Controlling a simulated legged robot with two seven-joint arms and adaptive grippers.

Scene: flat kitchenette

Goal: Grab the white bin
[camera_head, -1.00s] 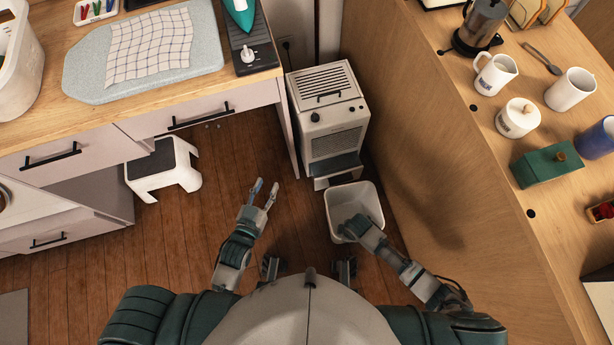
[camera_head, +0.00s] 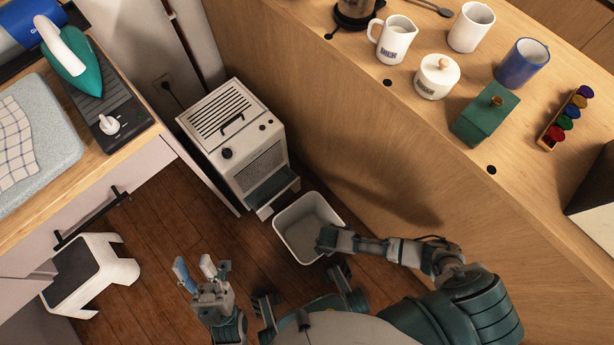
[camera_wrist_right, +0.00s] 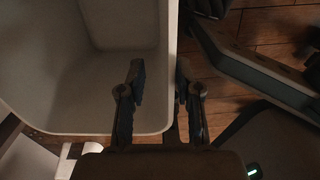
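The white bin (camera_head: 290,247) stands on the wooden floor beside the wood panel of the counter, its open top facing up. My right gripper (camera_head: 327,240) is at the bin's near right rim. In the right wrist view, the fingers of my right gripper (camera_wrist_right: 160,88) straddle the wall of the bin (camera_wrist_right: 75,115). One finger is on the inside and one outside, and a gap shows between the inner finger and the wall.
A white heater-like appliance (camera_head: 236,138) stands just behind the bin. The wooden counter (camera_head: 400,125) with mugs and jars rises at the right. A step stool (camera_head: 95,270) stands at the left, below the ironing counter.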

